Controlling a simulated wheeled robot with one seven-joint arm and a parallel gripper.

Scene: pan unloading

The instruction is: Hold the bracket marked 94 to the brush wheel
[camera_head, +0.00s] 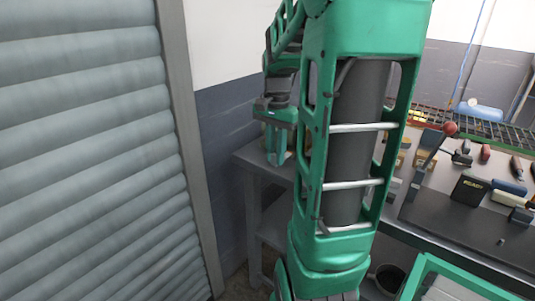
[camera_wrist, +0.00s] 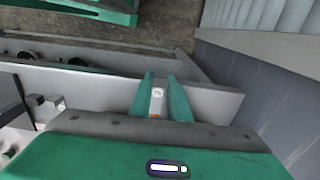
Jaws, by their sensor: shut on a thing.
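My gripper (camera_wrist: 162,85) is shut on a small pale piece (camera_wrist: 157,94) with a white label, held between its two green fingers. The mark on the label is too small to read, so I cannot tell whether it says 94. A bit of orange shows below it. In the head view my gripper (camera_head: 278,150) points down near the left end of the grey bench, and the held piece is hard to make out there. Several tan blocks (camera_head: 421,156) stand on the bench, partly behind my arm. I cannot pick out the brush wheel in either view.
A lever with a red ball (camera_head: 450,128) rises from the bench. A black box reading READY (camera_head: 470,188) and several hand tools lie to its right. A wire rack (camera_head: 428,118) runs behind. A grey shutter (camera_head: 90,150) closes the left side. A dark bin (camera_head: 390,278) stands below.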

